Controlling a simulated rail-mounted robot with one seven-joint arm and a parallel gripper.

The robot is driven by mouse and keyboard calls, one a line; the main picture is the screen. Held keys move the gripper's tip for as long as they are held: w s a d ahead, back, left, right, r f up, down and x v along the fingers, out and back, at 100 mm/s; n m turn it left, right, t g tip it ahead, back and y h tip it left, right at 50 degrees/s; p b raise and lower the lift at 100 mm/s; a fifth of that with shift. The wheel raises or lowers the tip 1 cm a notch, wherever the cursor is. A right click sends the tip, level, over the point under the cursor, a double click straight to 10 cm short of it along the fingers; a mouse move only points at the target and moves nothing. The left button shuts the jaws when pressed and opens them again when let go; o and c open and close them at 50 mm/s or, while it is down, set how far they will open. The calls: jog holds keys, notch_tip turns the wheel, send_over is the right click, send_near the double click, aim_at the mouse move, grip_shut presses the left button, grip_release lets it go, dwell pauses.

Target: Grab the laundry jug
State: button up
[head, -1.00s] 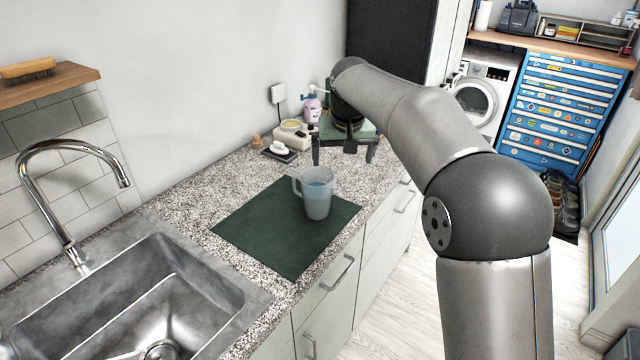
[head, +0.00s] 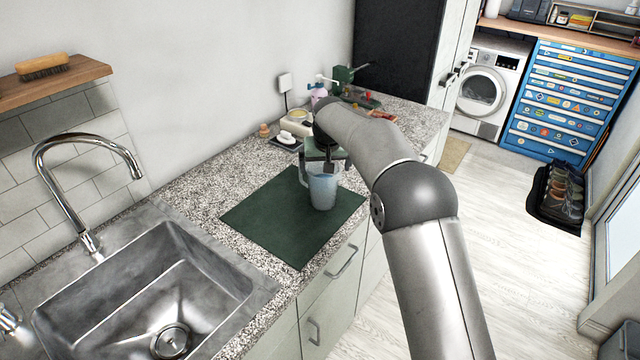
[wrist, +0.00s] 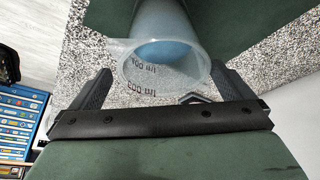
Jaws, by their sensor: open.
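The laundry jug (head: 323,190) is a translucent, bluish measuring jug standing upright on the dark green mat (head: 262,222) on the counter. In the wrist view I look into the jug (wrist: 165,68), with blue at its bottom and printed volume marks on its wall. Its handle or spout side points left there. My gripper (head: 323,168) is right at the jug, partly in front of it and hiding its upper part. In the wrist view my open gripper (wrist: 160,88) has one finger on each side of the jug's rim. I cannot tell whether either finger touches it.
A steel sink (head: 150,290) with a tall curved faucet (head: 75,180) is at the left. Behind the gripper are a soap dish (head: 287,139), a pink-and-blue bottle (head: 318,95) and a green tool (head: 345,76). The mat's left part is clear.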

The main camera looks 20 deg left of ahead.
aim_at(323, 175)
jog(key=p+x, duration=0.2)
jog(key=x, duration=0.3)
jog(key=shift+s+a+f, duration=0.1)
jog(key=shift+a+f, duration=0.05)
jog(key=shift+a, duration=0.05)
jog(key=shift+c, duration=0.3)
jog(key=c, duration=1)
jog(key=shift+c, duration=0.2)
jog(key=shift+r, duration=0.25)
